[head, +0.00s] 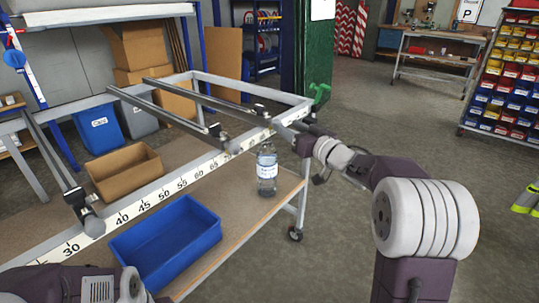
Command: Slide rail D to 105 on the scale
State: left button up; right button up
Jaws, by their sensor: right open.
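A white scale strip (158,194) runs along the front bar of a metal frame, with legible numbers from 30 to about 65; those farther right are too small or hidden. Three dark cross rails sit on the frame: a left rail (50,157) with its end knob near 35, a middle rail (155,109), and a right rail (205,98) whose front end is by my right gripper. I can read no letters on them, so I cannot tell which is rail D. My right gripper (290,125) is open at the bar's right part, partly hidden by its own wrist. My left gripper is out of view.
A blue bin (165,240), a cardboard box (126,172) and a water bottle (267,170) stand on the shelf below the frame. My left arm shows at the bottom left. Open floor lies to the right, before a rack of coloured bins (507,80).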

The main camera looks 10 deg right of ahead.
jog(key=shift+h, duration=0.3)
jog(key=w+f, duration=0.1)
jog(key=w, duration=0.1)
jog(key=w+a+b, duration=0.1)
jog(key=w, duration=0.2)
jog(key=w+f+b, duration=0.1)
jog(key=w, duration=0.2)
jog(key=shift+a+f, duration=0.35)
jog(key=shift+a, duration=0.05)
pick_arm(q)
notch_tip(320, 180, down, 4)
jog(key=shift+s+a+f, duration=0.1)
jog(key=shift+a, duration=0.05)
pick_arm(e)
jog(key=shift+c, duration=0.2)
grip_shut()
